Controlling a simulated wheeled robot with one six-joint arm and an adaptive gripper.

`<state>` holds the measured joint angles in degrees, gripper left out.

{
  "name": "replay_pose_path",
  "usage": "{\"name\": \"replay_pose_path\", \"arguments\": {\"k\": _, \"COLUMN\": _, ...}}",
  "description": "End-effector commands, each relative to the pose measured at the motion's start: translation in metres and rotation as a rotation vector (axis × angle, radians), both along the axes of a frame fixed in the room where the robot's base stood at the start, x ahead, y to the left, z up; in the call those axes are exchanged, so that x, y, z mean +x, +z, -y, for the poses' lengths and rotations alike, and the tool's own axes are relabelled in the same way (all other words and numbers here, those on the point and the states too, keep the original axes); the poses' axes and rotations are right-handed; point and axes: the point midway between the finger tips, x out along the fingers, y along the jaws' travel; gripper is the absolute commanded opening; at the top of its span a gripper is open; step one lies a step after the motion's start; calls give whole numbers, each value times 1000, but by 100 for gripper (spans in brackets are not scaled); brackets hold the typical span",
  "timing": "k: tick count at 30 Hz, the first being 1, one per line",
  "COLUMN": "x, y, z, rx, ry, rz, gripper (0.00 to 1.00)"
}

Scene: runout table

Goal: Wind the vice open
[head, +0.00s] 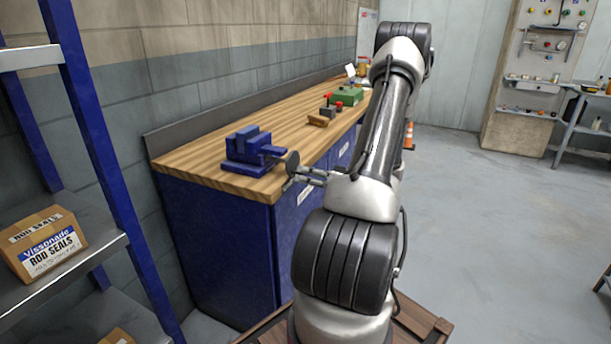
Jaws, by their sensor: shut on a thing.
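The blue vice (250,150) stands on the near left end of the wooden workbench (215,155). Its dark handwheel (293,163) faces right, toward my arm, just past the bench's front edge. My gripper (298,172) is at the handwheel and is shut on it, with its fingers reaching in from the right. The exact finger contact is small and hard to make out. The gap between the vice jaws cannot be judged clearly from here.
A green box with red knobs (345,96) and a small brown block (319,120) sit further along the bench. A blue shelf rack with a cardboard box (42,243) stands at the left. An orange cone (409,136) is beyond my arm.

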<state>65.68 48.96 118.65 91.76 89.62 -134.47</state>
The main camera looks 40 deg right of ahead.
Motion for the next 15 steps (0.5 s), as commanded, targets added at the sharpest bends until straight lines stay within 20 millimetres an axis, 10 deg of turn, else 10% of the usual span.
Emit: {"name": "replay_pose_path", "arguments": {"k": 15, "x": 1, "y": -3, "z": 2, "rx": -102, "ry": -1, "rz": 42, "gripper": 0}}
